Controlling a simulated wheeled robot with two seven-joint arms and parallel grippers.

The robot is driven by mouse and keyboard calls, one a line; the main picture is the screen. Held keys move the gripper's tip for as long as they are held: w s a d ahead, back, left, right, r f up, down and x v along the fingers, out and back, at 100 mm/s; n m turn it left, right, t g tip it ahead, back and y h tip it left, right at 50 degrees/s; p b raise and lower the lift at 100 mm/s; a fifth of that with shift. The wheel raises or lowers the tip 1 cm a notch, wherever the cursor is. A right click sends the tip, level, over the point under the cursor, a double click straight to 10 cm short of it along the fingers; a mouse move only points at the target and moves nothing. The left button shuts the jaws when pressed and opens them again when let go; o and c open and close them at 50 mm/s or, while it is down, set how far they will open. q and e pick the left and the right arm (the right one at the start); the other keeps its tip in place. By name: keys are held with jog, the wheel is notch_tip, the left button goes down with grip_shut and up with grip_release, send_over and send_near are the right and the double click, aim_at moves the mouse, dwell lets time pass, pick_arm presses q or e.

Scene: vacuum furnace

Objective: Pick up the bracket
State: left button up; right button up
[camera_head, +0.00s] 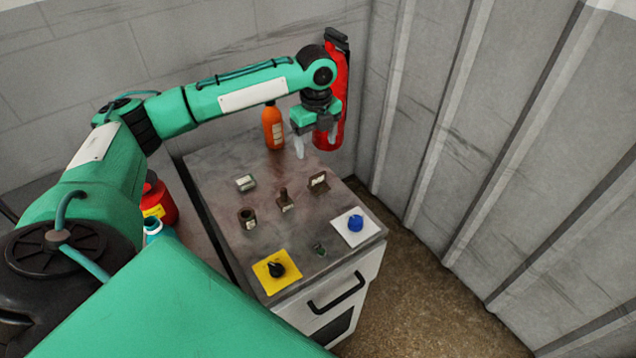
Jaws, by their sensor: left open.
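The bracket (318,183) looks like the small brown angled piece with a pale label, standing on the right part of the grey cabinet top (225,160). My left gripper (316,142) is open and empty, pointing down above the far right of the cabinet top. It is beyond the bracket in the picture and apart from it. My right gripper is not in view.
Close by are a brown post on a base (285,202), a brown hollow cylinder (248,218) and a small pale box (245,182).

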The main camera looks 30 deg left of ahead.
pick_arm(q)
jog(key=p, duration=0.1)
send_over(318, 175)
jog(key=f, duration=0.6)
jog(key=shift+a, duration=0.3)
jog(key=shift+w+f, duration=0.1)
jog(key=shift+f, duration=0.35)
jog(key=f, duration=0.1)
jog(key=f+p, duration=0.1)
jog(key=f, duration=0.1)
jog(key=f+p, duration=0.1)
jog(key=shift+d+f, duration=0.2)
jog(key=shift+d, duration=0.1)
jog(key=shift+f, duration=0.3)
jog(key=shift+c, duration=0.6)
jog(key=c, duration=1.1)
